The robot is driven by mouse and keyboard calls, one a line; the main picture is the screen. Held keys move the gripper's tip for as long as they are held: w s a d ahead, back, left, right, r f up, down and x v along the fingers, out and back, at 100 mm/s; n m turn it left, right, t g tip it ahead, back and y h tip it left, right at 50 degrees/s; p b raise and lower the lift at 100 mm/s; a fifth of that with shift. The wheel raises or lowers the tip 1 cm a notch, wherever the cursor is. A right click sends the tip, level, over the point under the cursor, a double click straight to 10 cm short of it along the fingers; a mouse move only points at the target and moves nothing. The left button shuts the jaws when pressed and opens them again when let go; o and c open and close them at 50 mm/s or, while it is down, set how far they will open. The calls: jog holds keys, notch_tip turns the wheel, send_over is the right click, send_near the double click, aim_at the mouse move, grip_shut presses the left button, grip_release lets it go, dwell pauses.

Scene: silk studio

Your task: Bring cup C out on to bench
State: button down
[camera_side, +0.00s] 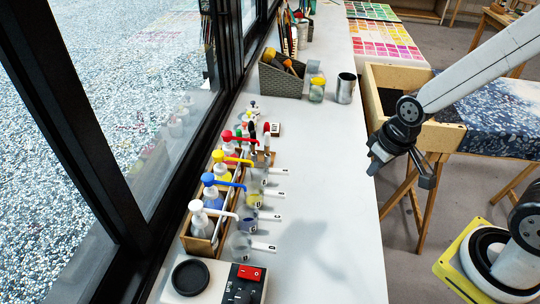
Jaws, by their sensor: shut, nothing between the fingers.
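Several small clear cups stand in a row on the white bench (340,240), in front of pump bottles, each beside a white tag. The letters are tiny; cup C (247,222) appears to be the one beside the third tag from the back, near the blue pump's spout. My gripper (372,170) is above the bench's right edge, to the right of and well apart from the cups. It is shut and empty.
Pump bottles with white, blue, yellow and red tops stand in a wooden rack (201,245) along the window. A black-and-white device with a red switch (250,273) sits at the front. A metal can (345,88) and grey basket (281,80) stand farther back. The bench's right side is clear.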

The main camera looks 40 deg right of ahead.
jog(key=c, duration=0.6)
grip_release()
jog(key=shift+w+a, duration=0.15)
jog(key=shift+o, duration=0.2)
jog(key=n+g, duration=0.3)
jog(key=n, duration=0.6)
send_over(272, 216)
notch_tip(272, 216, down, 7)
jog(key=shift+r, duration=0.2)
